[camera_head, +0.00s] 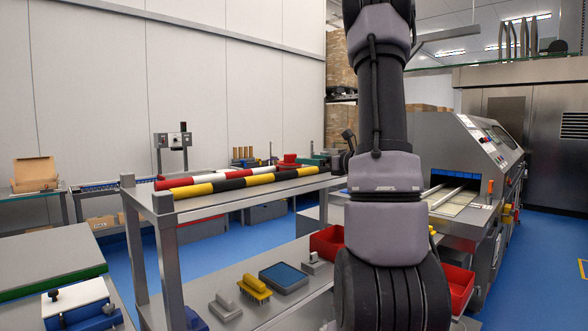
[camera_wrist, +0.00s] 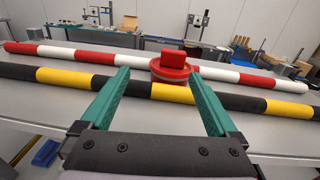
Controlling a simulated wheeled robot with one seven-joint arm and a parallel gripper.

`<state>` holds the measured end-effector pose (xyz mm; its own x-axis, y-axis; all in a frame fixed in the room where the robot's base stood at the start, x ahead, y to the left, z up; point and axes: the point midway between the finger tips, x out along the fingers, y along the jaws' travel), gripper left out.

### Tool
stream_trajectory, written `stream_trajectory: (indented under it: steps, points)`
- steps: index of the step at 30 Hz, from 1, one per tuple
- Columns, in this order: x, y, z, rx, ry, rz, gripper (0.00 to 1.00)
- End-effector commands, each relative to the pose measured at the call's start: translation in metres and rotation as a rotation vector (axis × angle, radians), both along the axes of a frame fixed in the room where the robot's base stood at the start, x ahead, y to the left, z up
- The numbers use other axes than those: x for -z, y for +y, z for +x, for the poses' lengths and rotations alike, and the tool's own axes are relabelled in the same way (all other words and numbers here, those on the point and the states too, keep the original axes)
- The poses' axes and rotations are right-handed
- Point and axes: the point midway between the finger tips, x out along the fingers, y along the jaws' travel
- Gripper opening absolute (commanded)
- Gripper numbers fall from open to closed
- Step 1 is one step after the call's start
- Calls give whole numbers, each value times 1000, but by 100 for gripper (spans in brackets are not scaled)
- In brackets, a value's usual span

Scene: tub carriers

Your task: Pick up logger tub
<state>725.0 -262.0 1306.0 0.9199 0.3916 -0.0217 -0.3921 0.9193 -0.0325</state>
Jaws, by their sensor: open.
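A round red tub with a raised red block handle, which I take for the logger tub, stands on the grey upper shelf in the wrist view (camera_wrist: 172,66). It sits between a red-and-white bar and a black-and-yellow bar. A pale band runs round its lower part. In the head view the red tub (camera_head: 288,160) is small, at the far end of the shelf. My gripper (camera_wrist: 160,74) has two green fingers, spread apart and empty. The tub shows between and beyond the fingertips. Whether they touch it, I cannot tell. My arm hides much of the gripper in the head view.
The red-and-white bar (camera_wrist: 85,54) and black-and-yellow bar (camera_wrist: 55,75) lie along the upper shelf (camera_head: 215,198). Below, a yellow piece (camera_head: 254,288), a blue-topped box (camera_head: 284,277) and a red bin (camera_head: 327,242) stand on the lower surface. A steel machine (camera_head: 465,165) stands right.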

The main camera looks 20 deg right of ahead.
Motion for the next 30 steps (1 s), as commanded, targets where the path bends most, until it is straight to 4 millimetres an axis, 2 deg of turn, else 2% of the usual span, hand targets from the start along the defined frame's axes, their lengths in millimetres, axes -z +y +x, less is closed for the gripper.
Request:
stream_trajectory:
  steps: [1,4,12,17,27,30]
  points:
    - [3,-11,3,29,-2,22,95]
    - [4,-17,11,52,-8,40,95]
    - [4,-2,49,50,-9,39,95]
    - [4,2,59,51,-8,38,95]
    - [2,17,102,50,-8,38,95]
    - [2,19,105,51,-8,39,95]
